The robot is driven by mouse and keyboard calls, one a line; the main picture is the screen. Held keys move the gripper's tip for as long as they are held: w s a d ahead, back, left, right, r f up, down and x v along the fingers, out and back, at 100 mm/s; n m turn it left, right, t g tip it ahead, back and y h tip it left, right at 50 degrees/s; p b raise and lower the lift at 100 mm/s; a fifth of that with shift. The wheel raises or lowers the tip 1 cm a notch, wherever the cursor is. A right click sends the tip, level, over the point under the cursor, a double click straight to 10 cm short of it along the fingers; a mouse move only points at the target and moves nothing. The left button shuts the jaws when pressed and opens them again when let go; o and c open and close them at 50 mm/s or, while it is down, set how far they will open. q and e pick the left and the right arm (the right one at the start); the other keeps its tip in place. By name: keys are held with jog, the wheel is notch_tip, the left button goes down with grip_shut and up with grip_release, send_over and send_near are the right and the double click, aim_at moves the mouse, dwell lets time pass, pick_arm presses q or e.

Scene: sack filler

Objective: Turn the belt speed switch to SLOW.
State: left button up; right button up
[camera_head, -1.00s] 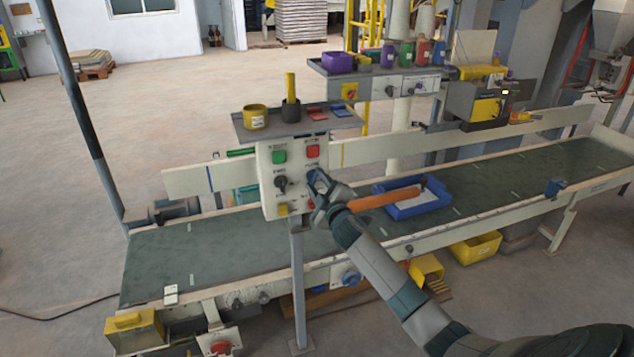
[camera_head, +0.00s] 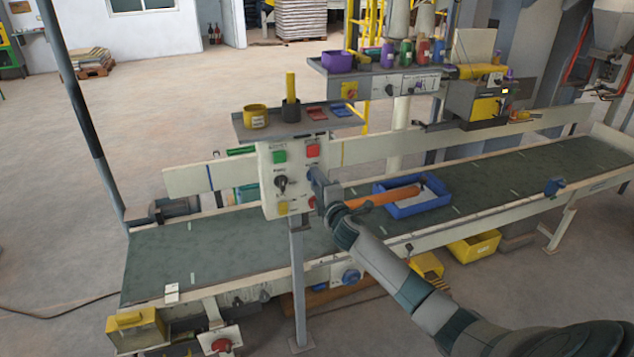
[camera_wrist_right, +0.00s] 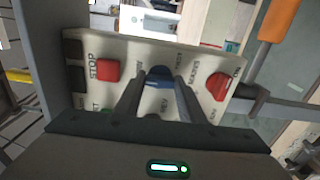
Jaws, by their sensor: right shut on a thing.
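The control panel (camera_head: 269,199) stands on a post in front of the conveyor. A black rotary switch (camera_head: 280,183) is on its left side. My right gripper (camera_head: 316,178) is at the panel's right side, below the red button (camera_head: 312,150). In the right wrist view my right gripper (camera_wrist_right: 157,95) is shut on a blue switch (camera_wrist_right: 158,75), between the red STOP button (camera_wrist_right: 108,70) and a red knob (camera_wrist_right: 217,87). The labels around the blue switch are too small to read, so I cannot tell its setting. The fingers cover its sides. My left gripper is not in view.
A shelf (camera_head: 345,122) with cups sits above the panel. The conveyor belt (camera_head: 240,245) runs behind it, with a blue tray (camera_head: 432,208) and orange-handled tool (camera_head: 385,196) to the right. Green (camera_head: 279,157) and yellow (camera_head: 282,208) buttons are close by.

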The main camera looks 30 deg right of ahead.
jog(key=o, duration=1)
jog(key=shift+o, duration=0.2)
jog(key=b+v, duration=0.4)
jog(key=v, duration=1.3)
jog(key=shift+s, duration=0.2)
jog(key=shift+f, duration=0.2)
